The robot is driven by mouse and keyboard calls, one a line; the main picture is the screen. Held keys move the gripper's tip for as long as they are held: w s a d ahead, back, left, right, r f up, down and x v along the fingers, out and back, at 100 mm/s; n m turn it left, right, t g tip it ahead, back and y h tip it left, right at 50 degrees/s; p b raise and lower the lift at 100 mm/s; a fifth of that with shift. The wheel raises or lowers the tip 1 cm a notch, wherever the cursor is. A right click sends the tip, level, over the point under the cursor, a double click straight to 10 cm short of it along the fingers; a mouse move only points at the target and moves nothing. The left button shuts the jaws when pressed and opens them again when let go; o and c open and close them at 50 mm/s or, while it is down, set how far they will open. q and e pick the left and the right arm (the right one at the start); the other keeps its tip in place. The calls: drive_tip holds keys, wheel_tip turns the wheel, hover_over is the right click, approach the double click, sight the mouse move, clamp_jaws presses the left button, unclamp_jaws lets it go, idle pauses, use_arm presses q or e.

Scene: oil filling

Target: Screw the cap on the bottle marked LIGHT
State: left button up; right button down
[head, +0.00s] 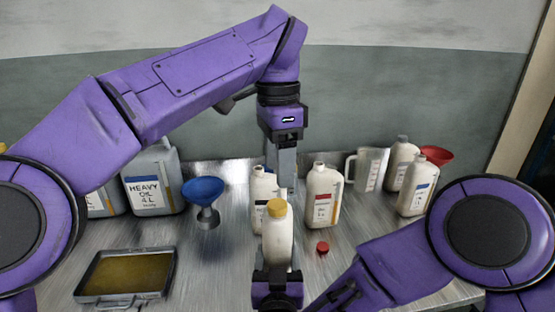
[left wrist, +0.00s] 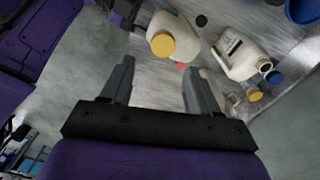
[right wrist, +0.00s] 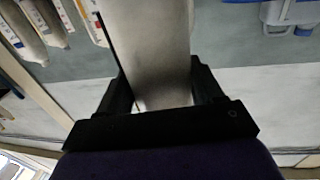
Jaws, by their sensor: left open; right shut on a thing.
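A cream bottle with a yellow cap (head: 277,208) stands upright at front center; its label does not show. My right gripper (head: 277,275) is shut on its body (right wrist: 158,60). The yellow cap sits on its mouth; I cannot tell how tight. It also shows in the left wrist view (left wrist: 163,45). My left gripper (head: 281,170) points down behind and above this bottle, with its jaws (left wrist: 155,85) open and empty. No label that I can read says LIGHT.
A white bottle (head: 262,182), a red-labelled bottle (head: 323,200) and a blue-labelled bottle (head: 415,198) stand behind. A loose red cap (head: 322,248) lies on the table. A blue funnel (head: 204,192), HEAVY OIL can (head: 152,180) and oil tray (head: 90,290) are left.

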sight(278, 203)
use_arm(q)
drive_tip(key=n, duration=0.2)
drive_tip(key=shift+w+a+r+n, duration=0.1)
drive_tip(key=shift+r+n, duration=0.05)
drive_tip(key=shift+n, duration=0.15)
wheel_tip(278, 203, down, 8)
drive_tip(key=shift+f, duration=0.1)
idle(0.4)
